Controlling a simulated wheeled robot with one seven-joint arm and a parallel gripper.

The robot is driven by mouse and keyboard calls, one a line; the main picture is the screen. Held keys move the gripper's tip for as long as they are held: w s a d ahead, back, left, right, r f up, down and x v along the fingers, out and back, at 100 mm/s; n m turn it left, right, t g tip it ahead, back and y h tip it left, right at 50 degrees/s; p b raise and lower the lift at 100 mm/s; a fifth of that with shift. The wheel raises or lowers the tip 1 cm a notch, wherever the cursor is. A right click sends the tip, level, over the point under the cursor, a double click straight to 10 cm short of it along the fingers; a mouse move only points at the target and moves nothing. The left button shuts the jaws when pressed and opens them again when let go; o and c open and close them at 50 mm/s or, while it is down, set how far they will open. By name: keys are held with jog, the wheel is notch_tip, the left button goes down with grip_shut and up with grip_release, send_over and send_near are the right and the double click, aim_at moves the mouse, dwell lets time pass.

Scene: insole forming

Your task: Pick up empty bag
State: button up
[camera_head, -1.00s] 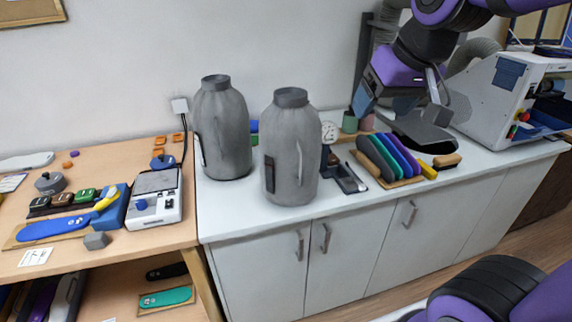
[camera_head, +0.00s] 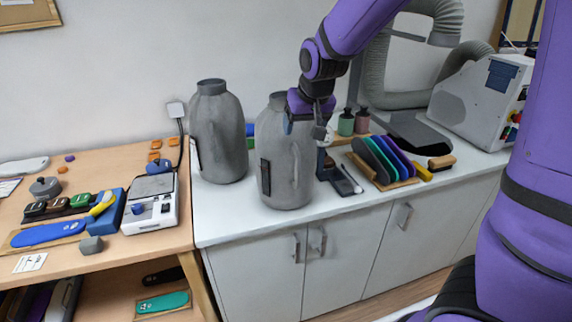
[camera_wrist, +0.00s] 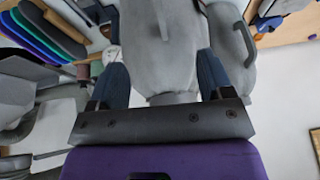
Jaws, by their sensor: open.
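Two grey bottle-shaped bags stand upright on the white counter, a left bag (camera_head: 217,140) and a right bag (camera_head: 284,165). Each has a narrow neck and a dark strip on its side; I cannot tell which is empty. My gripper (camera_head: 302,126) is at the upper right of the right bag and hides part of its top. In the wrist view my open gripper (camera_wrist: 164,82) has one blue finger on either side of the right bag (camera_wrist: 165,45), near its neck. Whether the fingers touch it I cannot tell. The left bag (camera_wrist: 232,40) shows beside the right finger.
Coloured insoles (camera_head: 383,158) and a brush (camera_head: 442,162) lie right of the bags, with small bottles (camera_head: 346,123) behind. A scale (camera_head: 151,203) stands on the wooden table at left. A white machine (camera_head: 478,100) and grey hose stand at right. Bare counter lies in front of the left bag.

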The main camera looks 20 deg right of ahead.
send_near(294, 160)
jog(key=shift+x, duration=2.4)
jog(key=shift+s, duration=0.1)
grip_shut()
